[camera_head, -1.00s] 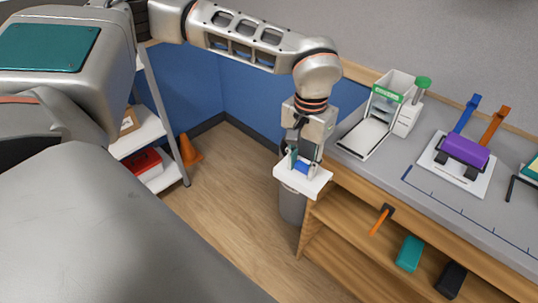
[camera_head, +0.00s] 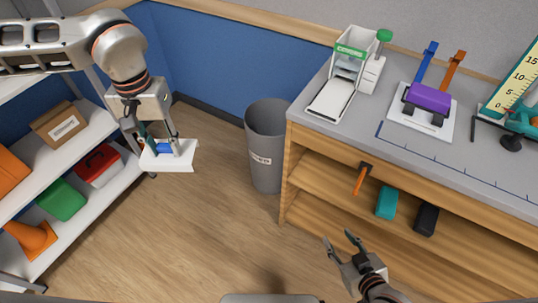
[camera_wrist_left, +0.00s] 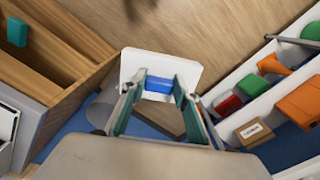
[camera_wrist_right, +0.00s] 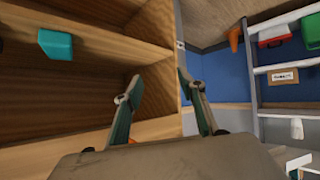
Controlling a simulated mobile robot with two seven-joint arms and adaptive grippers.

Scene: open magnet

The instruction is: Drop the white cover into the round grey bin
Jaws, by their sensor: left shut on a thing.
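The white cover (camera_head: 176,156) is a flat white plate with a blue block on it. My left gripper (camera_head: 160,146) is shut on it by the blue block and holds it in the air, left of the bin. The cover also shows in the left wrist view (camera_wrist_left: 183,68) between my fingers. The round grey bin (camera_head: 265,160) stands on the floor between the cover and the bench; it is partly hidden behind my left gripper in the left wrist view. My right gripper (camera_head: 340,247) is open and empty in front of the bench shelves.
A shelf unit (camera_head: 100,190) with boxes and an orange cone (camera_head: 30,238) stands at the left. The workbench (camera_head: 330,122) at the right bears a white device (camera_head: 340,85) and a purple clamp-like object (camera_head: 428,97). Its shelves hold a teal block (camera_head: 386,202) and a black block (camera_head: 426,219).

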